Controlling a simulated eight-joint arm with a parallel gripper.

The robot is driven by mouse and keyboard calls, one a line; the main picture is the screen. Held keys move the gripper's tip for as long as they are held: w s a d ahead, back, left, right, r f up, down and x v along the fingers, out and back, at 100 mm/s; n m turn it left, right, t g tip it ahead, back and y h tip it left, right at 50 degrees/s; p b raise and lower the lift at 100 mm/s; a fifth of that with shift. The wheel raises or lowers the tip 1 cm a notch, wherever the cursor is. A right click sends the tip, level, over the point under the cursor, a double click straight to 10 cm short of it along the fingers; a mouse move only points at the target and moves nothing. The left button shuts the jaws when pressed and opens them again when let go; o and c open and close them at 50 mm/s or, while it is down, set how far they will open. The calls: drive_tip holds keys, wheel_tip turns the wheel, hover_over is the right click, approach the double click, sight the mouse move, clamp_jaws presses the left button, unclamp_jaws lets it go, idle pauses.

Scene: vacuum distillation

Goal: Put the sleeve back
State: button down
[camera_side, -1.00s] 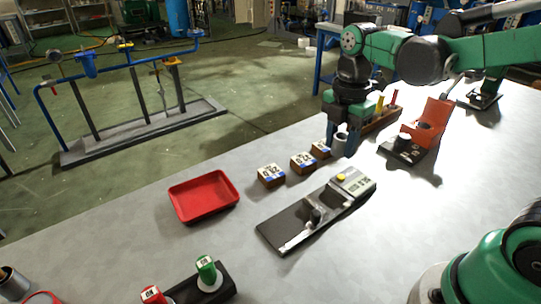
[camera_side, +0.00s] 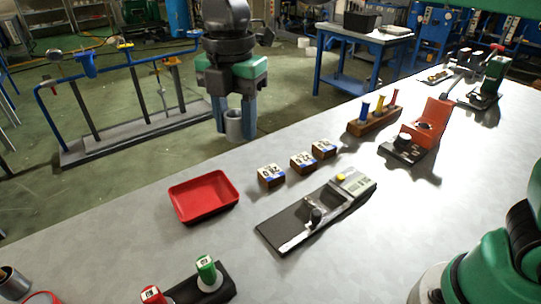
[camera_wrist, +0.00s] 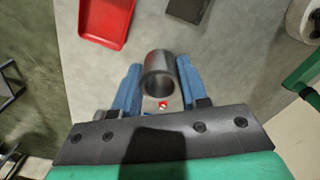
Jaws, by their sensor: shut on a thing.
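The sleeve is a short grey hollow cylinder (camera_side: 234,125), held roughly upright between the blue fingers of my gripper (camera_side: 235,119). My gripper is shut on it and appears to hold it above the table's far left edge, beyond the red tray (camera_side: 203,196). In the wrist view the sleeve (camera_wrist: 158,76) sits between the two fingertips (camera_wrist: 159,68), with its open bore facing the camera. The red tray (camera_wrist: 106,20) shows at the top left there and looks empty.
Several labelled blocks (camera_side: 271,175) stand in a row right of the tray. A gauge on a dark base (camera_side: 290,228) lies in front of them. A wooden rack of coloured pins (camera_side: 374,119) and an orange fixture (camera_side: 428,122) stand farther right. Red and green handles (camera_side: 207,270) are at the front.

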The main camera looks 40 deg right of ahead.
drive_tip(key=a+f+n, duration=0.1)
drive_tip(key=a+f, duration=0.1)
drive_tip(key=a, duration=0.2)
hover_over(230, 242)
wheel_tip(230, 242, down, 14)
drive_tip(key=shift+f, duration=2.15)
drive_tip(key=shift+c, duration=2.3)
unclamp_jaws()
drive_tip(key=shift+f, duration=0.15)
